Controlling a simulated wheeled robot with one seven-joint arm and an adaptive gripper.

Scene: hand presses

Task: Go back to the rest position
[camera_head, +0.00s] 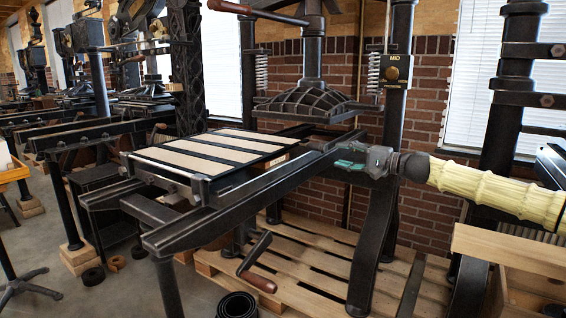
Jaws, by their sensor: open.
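My gripper (352,160) is dark with teal pads and reaches in from the right, at the end of my pale yellow ribbed arm. It is open, and I see nothing held in it. In the picture it overlaps the right rail of a black hand press, beside the press bed (205,183); I cannot tell whether it touches. The bed carries a flat panel with beige and black stripes. The black platen (312,104) hangs above and behind the bed.
A brass dial plate marked MID (397,70) is on the press's right post. A crank with a wooden grip (260,283) sticks out below the rails. The press stands on wooden pallets (330,268). More presses line the left, and a wooden box edge (510,250) is at lower right.

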